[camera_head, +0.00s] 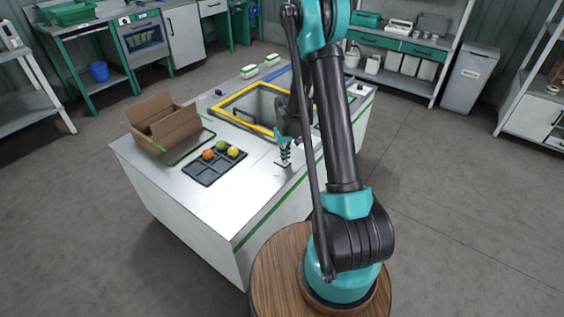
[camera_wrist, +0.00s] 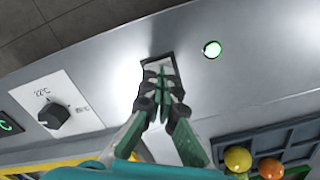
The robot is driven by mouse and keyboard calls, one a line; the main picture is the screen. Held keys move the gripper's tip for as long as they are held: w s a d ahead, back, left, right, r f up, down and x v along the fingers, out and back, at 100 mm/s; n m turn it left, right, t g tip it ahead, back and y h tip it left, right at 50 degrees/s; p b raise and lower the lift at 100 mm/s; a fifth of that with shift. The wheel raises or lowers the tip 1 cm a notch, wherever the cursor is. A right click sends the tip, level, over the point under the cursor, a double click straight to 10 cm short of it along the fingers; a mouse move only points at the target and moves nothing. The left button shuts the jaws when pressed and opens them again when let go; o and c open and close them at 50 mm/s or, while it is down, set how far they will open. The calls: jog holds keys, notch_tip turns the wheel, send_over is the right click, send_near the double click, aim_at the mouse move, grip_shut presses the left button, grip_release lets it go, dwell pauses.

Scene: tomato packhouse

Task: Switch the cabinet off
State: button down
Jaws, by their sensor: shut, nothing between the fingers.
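The white cabinet (camera_head: 190,210) with a metal top stands in the middle of the head view. In the wrist view, a small dark-framed switch (camera_wrist: 168,57) sits in its top, largely hidden behind the fingers. My gripper (camera_head: 284,163) is shut and empty, low over the cabinet top near its front edge. In the wrist view, my gripper (camera_wrist: 160,77) has its fingertips over the switch; I cannot tell whether they touch it. A round lamp (camera_wrist: 212,49) beside the switch glows white-green; it also shows in the head view (camera_head: 276,174).
A temperature dial (camera_wrist: 53,115) is left of the fingers in the wrist view. A dark tray (camera_head: 203,172) with tomatoes and a cardboard box (camera_head: 163,125) stand on the top. A yellow-framed opening (camera_head: 232,119) lies behind my gripper. Several shelves and benches line the walls.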

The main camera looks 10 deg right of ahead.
jog(key=shift+f, duration=0.35)
jog(key=shift+r, duration=3.5)
jog(key=shift+r, duration=0.1)
jog(key=s+d+r+m+t, duration=0.1)
jog(key=s+d+r+t, duration=0.1)
jog(key=s+r, duration=0.85)
jog(key=s+d+m+t, duration=0.2)
jog(key=s, duration=1.4)
jog(key=shift+s+f, duration=0.25)
jog(key=shift+s, duration=0.05)
jog(key=c, duration=2.3)
grip_release()
